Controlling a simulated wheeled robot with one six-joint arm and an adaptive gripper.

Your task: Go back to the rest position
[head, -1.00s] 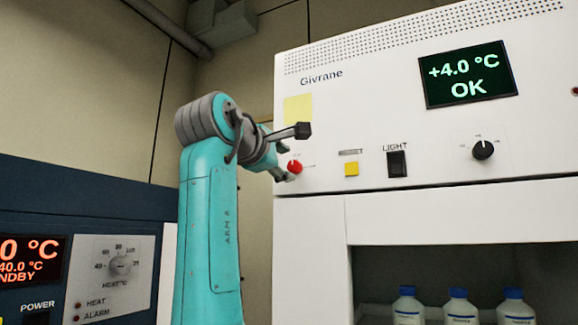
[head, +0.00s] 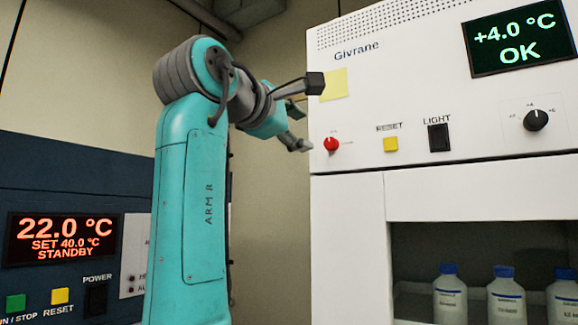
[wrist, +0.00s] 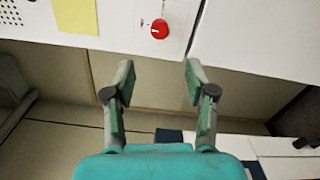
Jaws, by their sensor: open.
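My gripper (head: 297,127) is at the end of my teal arm, left of the white Givrane unit's front panel (head: 420,95). In the wrist view, my gripper (wrist: 158,85) has its two green-padded fingers wide apart with nothing between them. A red knob (head: 331,144) on the panel is just right of the fingers in the head view. The red knob also shows in the wrist view (wrist: 160,29), beyond the fingertips and apart from them.
A yellow note (head: 334,85), a yellow reset button (head: 391,144), a black light switch (head: 439,137) and a black dial (head: 536,120) are on the panel. Blue-capped bottles (head: 450,297) stand in the opening below. A dark blue unit (head: 70,180) showing 22.0 °C stands at left.

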